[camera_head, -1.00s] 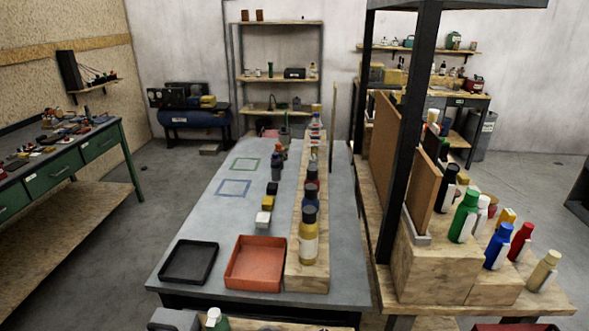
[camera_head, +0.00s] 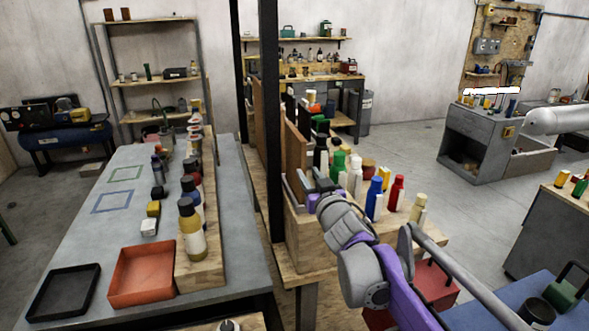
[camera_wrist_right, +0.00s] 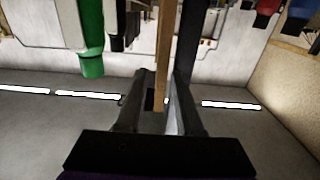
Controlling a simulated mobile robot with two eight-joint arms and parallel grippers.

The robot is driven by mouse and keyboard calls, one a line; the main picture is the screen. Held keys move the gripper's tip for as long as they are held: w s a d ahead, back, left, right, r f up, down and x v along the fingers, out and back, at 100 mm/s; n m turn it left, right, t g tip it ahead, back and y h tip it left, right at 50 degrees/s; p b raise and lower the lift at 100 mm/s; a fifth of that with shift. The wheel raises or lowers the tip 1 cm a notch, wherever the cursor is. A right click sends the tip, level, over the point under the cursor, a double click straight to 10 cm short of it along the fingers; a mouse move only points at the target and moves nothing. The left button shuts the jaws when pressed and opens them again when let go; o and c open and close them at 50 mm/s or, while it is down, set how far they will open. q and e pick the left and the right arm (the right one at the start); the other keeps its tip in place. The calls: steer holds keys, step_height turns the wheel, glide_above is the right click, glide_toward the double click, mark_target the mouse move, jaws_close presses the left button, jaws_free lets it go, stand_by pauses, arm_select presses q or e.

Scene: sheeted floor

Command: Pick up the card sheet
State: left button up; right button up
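The card sheet appears to be the front brown upright sheet (camera_head: 296,152) on the wooden stepped stand in the head view. In the right wrist view the brown sheet (camera_wrist_right: 163,55) is seen edge-on. My right gripper (camera_head: 311,184) is at the sheet's near lower end. In the wrist view its two fingers (camera_wrist_right: 161,100) stand on either side of the sheet's edge, and a gap shows at least on the left side, so it looks open around the sheet. The head view hides the exact contact. My left gripper is not in view.
A black post (camera_head: 270,120) stands left of the sheet. A green bottle (camera_head: 338,166), a blue bottle (camera_head: 374,196) and a red bottle (camera_head: 396,192) stand right of the gripper. A grey table at left holds a red tray (camera_head: 113,299) and black tray (camera_head: 32,308).

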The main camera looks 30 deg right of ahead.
mark_target(295, 155)
steer(key=x, duration=0.5)
steer(key=p+x, duration=0.1)
steer(key=x, duration=0.5)
steer(key=shift+w+a+r, duration=0.15)
steer(key=shift+w, duration=0.2)
steer(key=shift+s, duration=0.1)
steer(key=shift+c, duration=0.2)
jaws_close()
